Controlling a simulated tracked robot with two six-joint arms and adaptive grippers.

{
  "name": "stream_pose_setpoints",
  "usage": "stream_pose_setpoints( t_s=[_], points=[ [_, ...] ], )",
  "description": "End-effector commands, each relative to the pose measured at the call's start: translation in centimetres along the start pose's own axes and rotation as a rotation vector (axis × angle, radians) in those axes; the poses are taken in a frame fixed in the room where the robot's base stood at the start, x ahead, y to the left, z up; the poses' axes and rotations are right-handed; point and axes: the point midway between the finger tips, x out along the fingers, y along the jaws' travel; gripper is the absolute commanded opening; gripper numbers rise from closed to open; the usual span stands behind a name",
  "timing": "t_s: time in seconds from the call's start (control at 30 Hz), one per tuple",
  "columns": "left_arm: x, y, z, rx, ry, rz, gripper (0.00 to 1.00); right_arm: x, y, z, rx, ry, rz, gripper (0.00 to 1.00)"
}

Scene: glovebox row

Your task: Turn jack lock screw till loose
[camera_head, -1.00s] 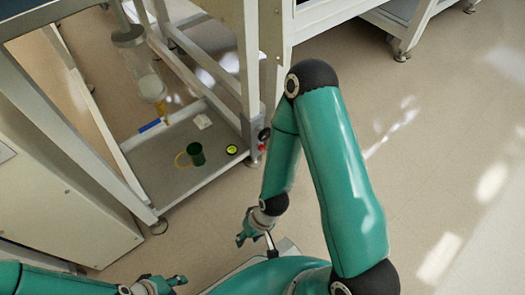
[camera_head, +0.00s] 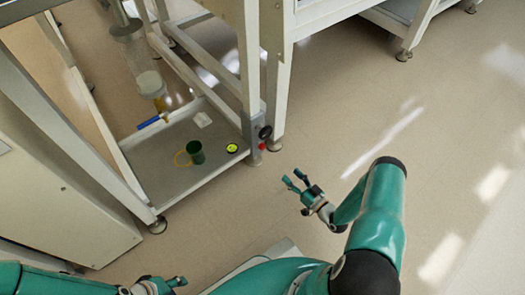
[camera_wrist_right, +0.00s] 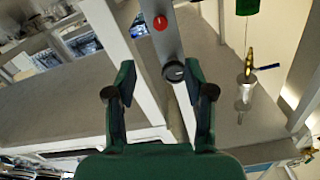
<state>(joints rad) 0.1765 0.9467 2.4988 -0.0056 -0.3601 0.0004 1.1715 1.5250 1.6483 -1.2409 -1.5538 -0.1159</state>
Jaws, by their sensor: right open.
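A black round knob (camera_head: 265,132), which looks like the jack lock screw, sits on a grey plate on the bench-frame post, just above a red button (camera_head: 262,147). My right gripper (camera_head: 292,178) is open and empty, to the right of and below the knob in the head view, apart from it. In the right wrist view the knob (camera_wrist_right: 173,71) shows between the open fingers (camera_wrist_right: 160,80), slightly right of their middle, with the red button (camera_wrist_right: 160,23) above it. My left gripper (camera_head: 162,282) is at the bottom edge, away from the knob; its jaws are unclear.
A low tray shelf (camera_head: 180,186) inside the frame holds a green cup (camera_head: 195,152), a yellow ring, a round yellow-green disc (camera_head: 232,148) and a small white piece. A glass cylinder (camera_head: 150,82) hangs above it. The floor (camera_head: 400,120) to the right is clear.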

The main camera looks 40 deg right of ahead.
Motion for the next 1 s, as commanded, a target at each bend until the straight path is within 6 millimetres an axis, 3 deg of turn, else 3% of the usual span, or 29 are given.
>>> stream_pose_setpoints(
  t_s=[0.27, 0.7, 1.0],
  points=[
    [1.3, -0.5, 0.0, 0.000, 0.000, 0.000, 0.40, 3.9, -0.1, 0.2, -0.003, 0.005, -0.008, 0.53],
    [4.3, -1.6, 0.0, 0.000, 0.000, 0.000, 0.40, 13.2, -0.1, 0.3, -0.004, 0.002, -0.007, 0.53],
    [5.2, -1.9, 0.0, 0.000, 0.000, 0.000, 0.40, 16.3, -0.1, 0.0, -0.002, 0.002, -0.003, 0.53]
  ],
)
